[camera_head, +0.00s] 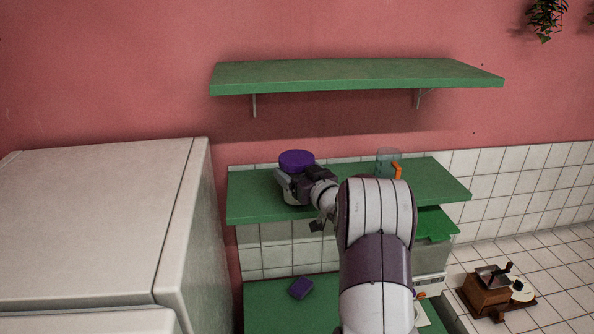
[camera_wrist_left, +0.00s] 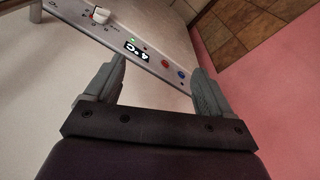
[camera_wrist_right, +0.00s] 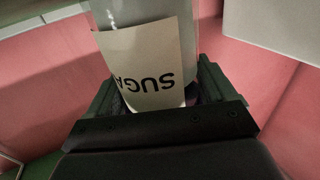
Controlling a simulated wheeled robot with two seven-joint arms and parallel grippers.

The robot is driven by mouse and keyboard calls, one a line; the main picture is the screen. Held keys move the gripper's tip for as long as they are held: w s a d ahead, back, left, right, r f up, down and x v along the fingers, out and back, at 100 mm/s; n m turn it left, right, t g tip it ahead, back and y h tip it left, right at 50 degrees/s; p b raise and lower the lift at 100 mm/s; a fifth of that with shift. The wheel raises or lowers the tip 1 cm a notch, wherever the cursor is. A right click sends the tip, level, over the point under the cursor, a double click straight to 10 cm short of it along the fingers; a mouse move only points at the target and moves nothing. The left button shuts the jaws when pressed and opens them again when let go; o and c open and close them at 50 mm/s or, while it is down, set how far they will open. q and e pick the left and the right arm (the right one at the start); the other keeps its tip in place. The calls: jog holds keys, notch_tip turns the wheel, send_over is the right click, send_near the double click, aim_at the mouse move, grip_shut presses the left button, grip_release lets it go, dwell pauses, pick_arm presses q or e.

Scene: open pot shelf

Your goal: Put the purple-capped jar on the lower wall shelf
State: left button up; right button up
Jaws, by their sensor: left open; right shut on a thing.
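The purple-capped jar (camera_head: 297,159) is upright at the left part of the lower green wall shelf (camera_head: 250,208) in the head view. I cannot tell whether its base touches the board. My right gripper (camera_head: 290,180) is shut on the jar's body, below the cap. In the right wrist view the jar (camera_wrist_right: 150,65), with an upside-down label reading "SUGA", stands between the two fingers. My left gripper (camera_wrist_left: 158,75) is open and empty in the left wrist view, and it is not in the head view.
A clear jar with an orange part (camera_head: 388,162) stands on the lower shelf's right half. The upper green shelf (camera_head: 350,75) hangs above, with open space between. A purple block (camera_head: 301,288) lies on the green surface below.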

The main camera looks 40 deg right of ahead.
jog(key=o, duration=1.2)
jog(key=shift+w+f, duration=0.15)
jog(key=shift+w, duration=0.05)
jog(key=shift+s+r, duration=0.25)
jog(key=shift+s, duration=0.1)
jog(key=s+a+b, duration=0.1)
jog(key=s+b, duration=0.3)
jog(key=s, duration=0.7)
jog(key=a+f+m+g, duration=0.1)
jog(key=a+f+g, duration=0.8)
jog(key=a+f, duration=0.6)
jog(key=s+a+f+g, duration=0.2)
jog(key=s+a, duration=0.2)
jog(key=s, duration=0.1)
jog(key=s+a+f+n+g+y, duration=0.1)
jog(key=s+a+f+g, duration=0.2)
jog(key=s+a, duration=0.2)
jog(key=s+a+f+n+g, duration=0.1)
jog(key=s+a+f+g, duration=0.1)
jog(key=s+a+f, duration=0.1)
jog(key=shift+s+a+g+y, duration=0.2)
jog(key=shift+s+a, duration=0.25)
jog(key=shift+s, duration=0.2)
jog(key=shift+s+a+g+y, duration=0.2)
jog(key=shift+s+a, duration=0.25)
jog(key=shift+s, duration=0.15)
